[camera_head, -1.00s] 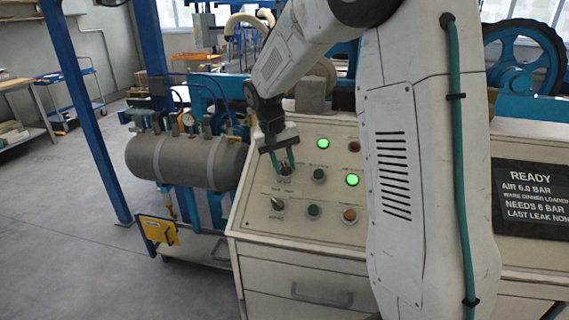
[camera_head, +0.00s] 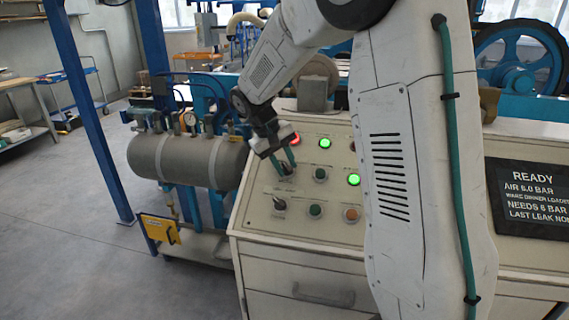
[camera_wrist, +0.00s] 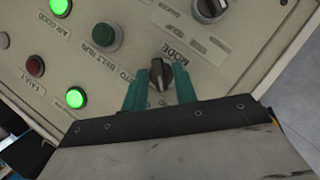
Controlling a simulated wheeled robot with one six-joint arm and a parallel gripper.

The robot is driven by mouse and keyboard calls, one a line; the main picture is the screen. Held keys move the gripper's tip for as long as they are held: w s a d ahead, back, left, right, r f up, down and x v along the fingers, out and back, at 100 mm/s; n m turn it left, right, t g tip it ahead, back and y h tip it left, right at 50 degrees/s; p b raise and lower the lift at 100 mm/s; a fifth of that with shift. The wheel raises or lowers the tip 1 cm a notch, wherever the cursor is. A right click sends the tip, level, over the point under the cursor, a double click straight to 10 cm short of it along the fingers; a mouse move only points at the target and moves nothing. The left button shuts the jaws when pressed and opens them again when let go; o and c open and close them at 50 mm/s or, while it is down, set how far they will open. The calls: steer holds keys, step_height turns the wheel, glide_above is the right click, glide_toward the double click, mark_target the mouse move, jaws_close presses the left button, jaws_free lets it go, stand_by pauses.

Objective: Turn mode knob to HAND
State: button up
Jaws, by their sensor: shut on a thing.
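The mode knob (camera_wrist: 160,75) is a small black knob on the cream control panel, below the label MODE in the wrist view. My gripper (camera_wrist: 160,91) has its two teal fingers on either side of this knob and is shut on it. In the head view my gripper (camera_head: 282,161) reaches down to the panel's upper left, and its fingers partly cover the mode knob (camera_head: 286,171). The HAND marking cannot be read, and I cannot tell which position the knob points to.
The control panel (camera_head: 262,225) also carries a second selector knob (camera_head: 279,204), a green button (camera_head: 320,174), a lit red lamp (camera_head: 294,139) and lit green lamps (camera_head: 353,179). A grey tank (camera_head: 190,160) stands left of the panel. Open floor lies at the lower left.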

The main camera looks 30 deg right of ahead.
steer(key=o, duration=0.6)
steer(key=v, duration=0.7)
steer(key=shift+a+r, duration=0.1)
steer(key=shift+r, duration=0.3)
steer(key=s+a+t+y, duration=0.1)
steer(key=s+a, duration=0.2)
steer(key=s, duration=0.7)
steer(key=s+a+t+y, duration=0.1)
steer(key=s+a, duration=0.2)
steer(key=s, duration=0.8)
steer(key=s+a+r+n+t+y, duration=0.1)
steer(key=s+a+y, duration=0.1)
steer(key=s, duration=0.9)
steer(key=shift+s+a, duration=0.2)
steer(key=shift+a, duration=0.2)
